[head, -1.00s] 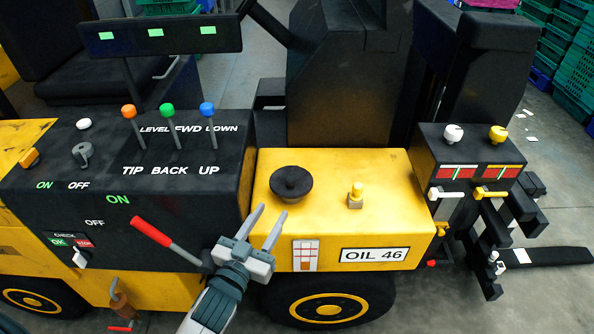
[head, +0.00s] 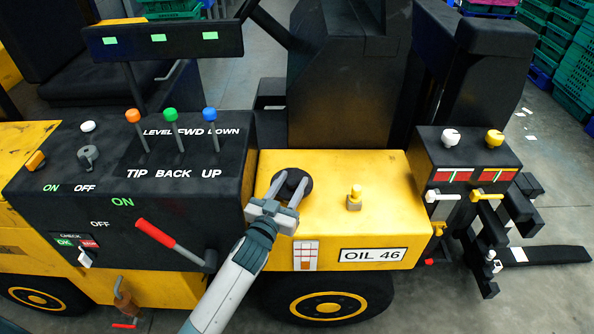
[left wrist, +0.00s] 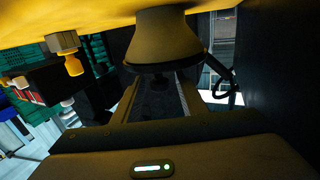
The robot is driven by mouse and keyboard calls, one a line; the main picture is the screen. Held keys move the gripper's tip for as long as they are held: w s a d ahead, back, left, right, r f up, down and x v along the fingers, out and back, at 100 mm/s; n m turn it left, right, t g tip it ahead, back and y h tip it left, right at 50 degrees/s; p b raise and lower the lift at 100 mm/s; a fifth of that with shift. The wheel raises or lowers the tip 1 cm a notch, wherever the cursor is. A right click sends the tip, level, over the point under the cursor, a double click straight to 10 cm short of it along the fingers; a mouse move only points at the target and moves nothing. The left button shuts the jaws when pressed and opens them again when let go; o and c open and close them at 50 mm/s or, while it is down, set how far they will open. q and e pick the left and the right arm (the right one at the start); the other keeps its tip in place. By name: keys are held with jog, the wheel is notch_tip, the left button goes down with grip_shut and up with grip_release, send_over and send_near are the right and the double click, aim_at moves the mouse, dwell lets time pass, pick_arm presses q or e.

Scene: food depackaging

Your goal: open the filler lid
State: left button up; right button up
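The filler lid (head: 304,187) is a round black cap with a small raised knob, on top of the yellow tank box (head: 385,180) marked OIL 46. My left gripper (head: 293,178) reaches over the lid from the front left, its two grey fingers apart with the middle of the lid between them. In the left wrist view, the flared filler neck (left wrist: 165,35) hangs from the yellow surface, with the dark knob (left wrist: 159,86) between the fingers (left wrist: 158,95). I cannot tell whether the fingers touch the knob. My right gripper is not in view.
A yellow-topped plug (head: 354,198) stands right of the lid. The black control panel (head: 200,215) with levers and a red-handled lever (head: 155,233) is left of my arm. A black block with white and yellow knobs (head: 451,137) stands at the right.

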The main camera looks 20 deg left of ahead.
aim_at(293, 180)
pick_arm(q)
jog(key=shift+w+d, duration=0.15)
jog(key=shift+w, duration=0.9)
jog(key=shift+w+d, duration=0.1)
jog(key=shift+w, duration=0.9)
jog(key=shift+p, duration=0.3)
grip_shut()
